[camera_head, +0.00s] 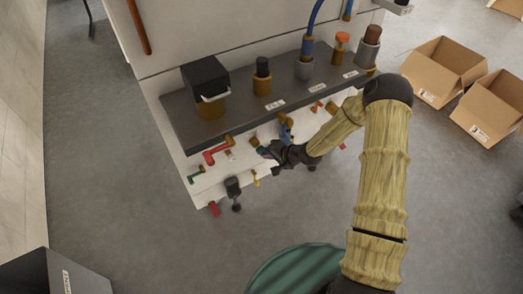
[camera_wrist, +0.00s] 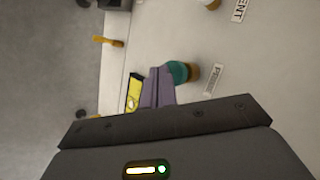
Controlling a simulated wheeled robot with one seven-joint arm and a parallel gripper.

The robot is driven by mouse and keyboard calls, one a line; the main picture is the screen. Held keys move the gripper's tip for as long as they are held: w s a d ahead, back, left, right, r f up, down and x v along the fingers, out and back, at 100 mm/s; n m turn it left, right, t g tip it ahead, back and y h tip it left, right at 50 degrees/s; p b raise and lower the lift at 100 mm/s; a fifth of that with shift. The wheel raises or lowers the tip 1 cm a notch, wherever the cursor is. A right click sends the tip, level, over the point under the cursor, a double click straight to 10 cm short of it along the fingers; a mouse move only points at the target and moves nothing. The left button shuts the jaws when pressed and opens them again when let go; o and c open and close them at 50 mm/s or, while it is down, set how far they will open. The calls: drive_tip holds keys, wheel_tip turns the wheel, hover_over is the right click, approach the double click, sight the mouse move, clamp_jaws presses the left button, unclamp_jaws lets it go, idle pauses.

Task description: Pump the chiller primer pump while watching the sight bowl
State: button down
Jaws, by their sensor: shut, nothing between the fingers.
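A teal round knob on a brass collar (camera_wrist: 181,72) sticks out of the white panel in the wrist view, beside a label (camera_wrist: 213,79) that seems to read PRIME. My gripper (camera_wrist: 157,88) has its purple-grey fingers shut together with nothing between them. The fingertips are right beside the knob, seeming to touch its side. In the head view my gripper (camera_head: 272,152) is at the white front, below the dark shelf, and largely covers the knob. A yellow piece with a pale round spot (camera_wrist: 134,92) shows left of the fingers; I cannot tell if it is the sight bowl.
The dark shelf (camera_head: 190,128) overhangs the panel and carries a black box (camera_head: 205,78) and several fittings. A red bent pipe (camera_head: 216,151) and a black fitting (camera_head: 233,187) are left of my gripper.

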drive_tip(key=shift+s+a, duration=0.1)
idle(0.4)
drive_tip(key=shift+w+a, duration=0.15)
drive_tip(key=shift+w, duration=0.1)
drive_tip(key=shift+w+a+r, duration=0.1)
drive_tip(key=shift+w+a, duration=0.35)
drive_tip(key=shift+w, duration=0.35)
idle(1.2)
idle(0.3)
drive_tip(key=shift+s+d+p, duration=0.45)
drive_tip(key=shift+s, duration=0.25)
drive_tip(key=shift+s+d+p, duration=0.4)
drive_tip(key=shift+s+d, duration=0.05)
drive_tip(key=shift+s, duration=0.2)
drive_tip(key=s+d, duration=0.1)
drive_tip(key=s+d+p, duration=0.1)
drive_tip(key=s, duration=0.2)
drive_tip(key=shift+s+d, duration=0.1)
drive_tip(key=shift+d, duration=0.3)
